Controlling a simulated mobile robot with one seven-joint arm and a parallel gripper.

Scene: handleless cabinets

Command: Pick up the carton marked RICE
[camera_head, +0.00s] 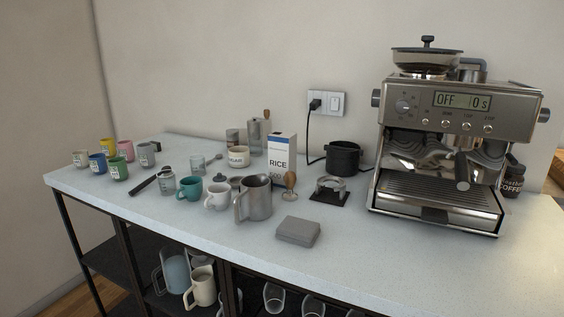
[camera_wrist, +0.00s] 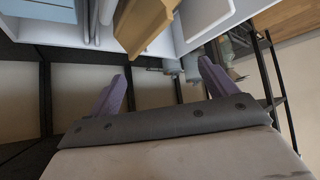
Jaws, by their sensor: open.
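The carton marked RICE (camera_head: 281,158) is a white box with a blue panel, standing upright on the countertop behind the steel pitcher (camera_head: 254,198). The pitcher and a small wooden-handled tool (camera_head: 290,184) stand in front of it, close to its lower part. My gripper (camera_wrist: 165,85) shows only in the wrist view, with its two purple-grey fingers spread wide and nothing between them. The wrist view shows shelving and cabinet parts, and I cannot make out the carton there. My gripper is not in the head view, so its distance from the carton cannot be told.
An espresso machine (camera_head: 455,150) stands at the right. A black canister (camera_head: 342,158), a grey block (camera_head: 297,230), a teal mug (camera_head: 190,188) and a white mug (camera_head: 216,196) are near the carton. Several small coloured cups stand at the left. The front right countertop (camera_head: 370,260) is clear.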

